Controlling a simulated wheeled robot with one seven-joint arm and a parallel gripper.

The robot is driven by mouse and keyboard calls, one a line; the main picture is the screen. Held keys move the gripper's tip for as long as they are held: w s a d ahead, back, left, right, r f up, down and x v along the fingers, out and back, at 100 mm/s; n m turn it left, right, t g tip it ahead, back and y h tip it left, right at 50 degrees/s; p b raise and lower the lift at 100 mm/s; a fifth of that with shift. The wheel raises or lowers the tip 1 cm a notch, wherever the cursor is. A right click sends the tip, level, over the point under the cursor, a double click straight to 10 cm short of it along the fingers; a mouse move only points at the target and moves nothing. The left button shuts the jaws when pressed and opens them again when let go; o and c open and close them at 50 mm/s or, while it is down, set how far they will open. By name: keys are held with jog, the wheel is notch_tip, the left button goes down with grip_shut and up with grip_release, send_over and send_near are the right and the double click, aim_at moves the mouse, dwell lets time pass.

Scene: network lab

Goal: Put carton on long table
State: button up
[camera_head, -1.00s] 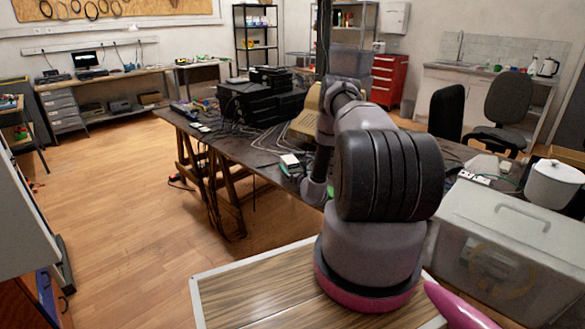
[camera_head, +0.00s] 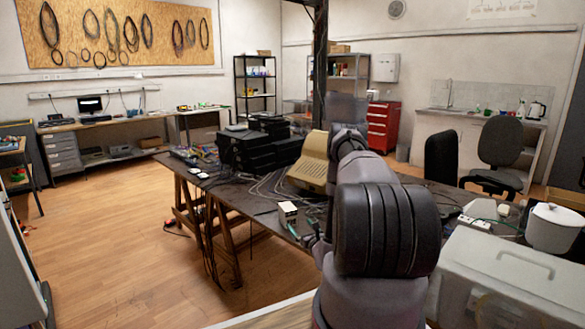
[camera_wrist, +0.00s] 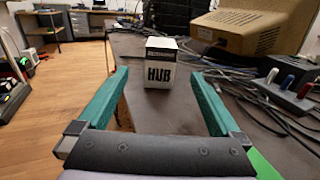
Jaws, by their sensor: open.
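The carton is a small white box with a black top band and the word HUB (camera_wrist: 160,73). It stands upright on the dark long table (camera_wrist: 215,105), near its left edge, and shows small in the head view (camera_head: 288,213). My gripper (camera_wrist: 155,75) is open, its two teal fingers apart with clear gaps to either side of the carton. The carton appears in line with the opening, at or just beyond the fingertips; the exact depth is unclear. Nothing is held. In the head view my arm hides most of my gripper.
A beige device (camera_wrist: 250,28) and a power strip with plugs (camera_wrist: 288,92) stand right of the carton, with cables across the table. Black equipment (camera_head: 262,150) is stacked farther back. A translucent bin (camera_head: 515,265) stands at the right.

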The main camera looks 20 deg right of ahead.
jog(key=w+a+r+n+y, duration=0.25)
jog(key=a+r+y, duration=0.2)
jog(key=r, duration=0.35)
jog(key=w+a+r+n+y, duration=0.2)
jog(key=a+r+n+y, duration=0.3)
jog(key=r, duration=0.4)
jog(key=s+a+r+n+g+y, duration=0.3)
jog(key=a+r+n+g, duration=0.2)
jog(key=a+r, duration=0.25)
jog(key=s+a+r+n+g+y, duration=0.35)
jog(key=a+r+n, duration=0.2)
jog(key=r, duration=0.35)
jog(key=s+a+r+n+g+h, duration=0.2)
jog(key=s+a+r+n+g, duration=0.25)
jog(key=s, duration=0.35)
jog(key=s+a+r+n+g+h, duration=0.2)
jog(key=s+a+r+n+g, duration=0.15)
jog(key=s+r, duration=0.35)
jog(key=s+d+r+n+t+h, duration=0.2)
jog(key=s+d+r+n+h, duration=0.1)
jog(key=s, duration=0.5)
jog(key=s+d+r+n+t+h, duration=0.3)
jog(key=s+d+h, duration=0.3)
jog(key=s, duration=0.2)
jog(key=shift+s+t, duration=0.3)
jog(key=shift+t, duration=0.05)
